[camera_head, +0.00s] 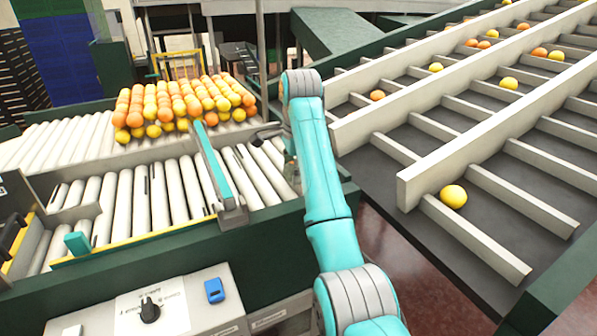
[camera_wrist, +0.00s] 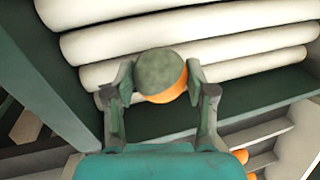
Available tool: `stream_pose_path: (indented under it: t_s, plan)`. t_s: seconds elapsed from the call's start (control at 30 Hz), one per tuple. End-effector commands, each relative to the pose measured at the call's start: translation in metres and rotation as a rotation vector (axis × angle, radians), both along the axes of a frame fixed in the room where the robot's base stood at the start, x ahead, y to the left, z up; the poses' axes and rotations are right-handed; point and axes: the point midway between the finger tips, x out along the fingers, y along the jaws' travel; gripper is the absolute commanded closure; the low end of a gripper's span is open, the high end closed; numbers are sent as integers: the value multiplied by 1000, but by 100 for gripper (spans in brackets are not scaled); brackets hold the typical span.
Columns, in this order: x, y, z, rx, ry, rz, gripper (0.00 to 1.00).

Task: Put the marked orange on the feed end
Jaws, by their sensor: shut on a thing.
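The held orange (camera_wrist: 172,88) shows in the wrist view with a large grey-green patch over its top and bare orange skin on its lower right side. My gripper (camera_wrist: 160,85) is shut on it, one finger on each side. White rollers (camera_wrist: 180,45) and a dark green edge beam lie beyond and below the orange; I cannot tell the height above them. In the head view my arm reaches over the roller bed's right side, and the orange is hidden there. The roller bed (camera_head: 160,195) has bare rollers in front; I cannot tell which end is the feed end.
Many piled oranges (camera_head: 180,105) rest on the rollers farther back. A teal-topped divider bar (camera_head: 212,160) stands on the bed. A dark slatted conveyor (camera_head: 440,130) with scattered fruit slopes along the right. A control box (camera_head: 150,305) stands in front.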

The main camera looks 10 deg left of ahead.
Motion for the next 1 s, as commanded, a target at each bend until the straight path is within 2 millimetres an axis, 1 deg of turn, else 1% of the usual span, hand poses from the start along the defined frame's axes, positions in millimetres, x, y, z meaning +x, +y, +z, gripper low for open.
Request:
stream_pose_path:
  t_s: [0.03, 0.1, 0.47, 0.5, 0.57, 0.87, 1.0]
  plan:
    - [-3, 4, -9, -1, 1, 1, 81]
    - [-6, 7, -15, 0, 0, 0, 81]
    - [-6, 8, -18, 0, 0, 0, 81]
    - [-6, 8, -18, 0, 0, 0, 35]
    - [-6, 8, -18, 0, 0, 0, 20]
    - [-6, 8, -17, 0, 0, 0, 20]
    - [-4, 5, -9, 1, -2, -1, 20]
